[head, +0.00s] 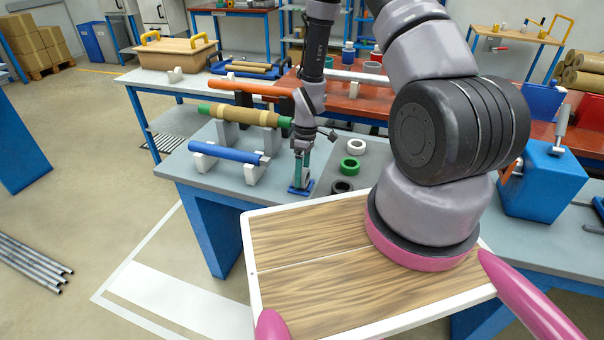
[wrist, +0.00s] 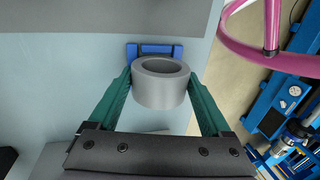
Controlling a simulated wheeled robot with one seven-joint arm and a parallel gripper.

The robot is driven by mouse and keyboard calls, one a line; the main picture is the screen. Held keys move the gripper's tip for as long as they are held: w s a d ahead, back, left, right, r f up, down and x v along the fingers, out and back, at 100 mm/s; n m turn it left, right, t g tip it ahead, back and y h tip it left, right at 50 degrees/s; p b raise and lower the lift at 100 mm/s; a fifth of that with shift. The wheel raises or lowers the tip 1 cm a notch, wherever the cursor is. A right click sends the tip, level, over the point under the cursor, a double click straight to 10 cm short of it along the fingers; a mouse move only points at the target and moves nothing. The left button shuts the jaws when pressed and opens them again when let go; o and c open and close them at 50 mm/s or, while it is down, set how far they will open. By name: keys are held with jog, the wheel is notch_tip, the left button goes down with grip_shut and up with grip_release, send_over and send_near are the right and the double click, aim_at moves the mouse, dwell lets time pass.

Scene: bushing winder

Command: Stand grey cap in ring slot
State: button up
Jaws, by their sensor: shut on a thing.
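The grey cap (wrist: 160,90) is a thick, short ring with an open bore. My gripper (wrist: 158,92) is shut on it, with one green finger on each side. The ring slot (wrist: 133,53) is a small blue holder on the bench, just beyond the cap in the wrist view and partly hidden by it. In the head view my gripper (head: 301,172) points down right over the blue ring slot (head: 293,190). The cap is hard to make out there between the fingers. I cannot tell whether the cap touches the slot.
A white ring (head: 356,146), a green ring (head: 350,165) and a black ring (head: 342,187) lie on the bench right of my gripper. A blue roll (head: 225,152) and a tan roll with green ends (head: 243,115) rest on supports to the left. The bench's front edge is close.

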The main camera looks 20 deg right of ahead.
jog(key=shift+f, duration=0.25)
jog(key=o, duration=1.2)
jog(key=v, duration=1)
jog(key=shift+r, duration=0.4)
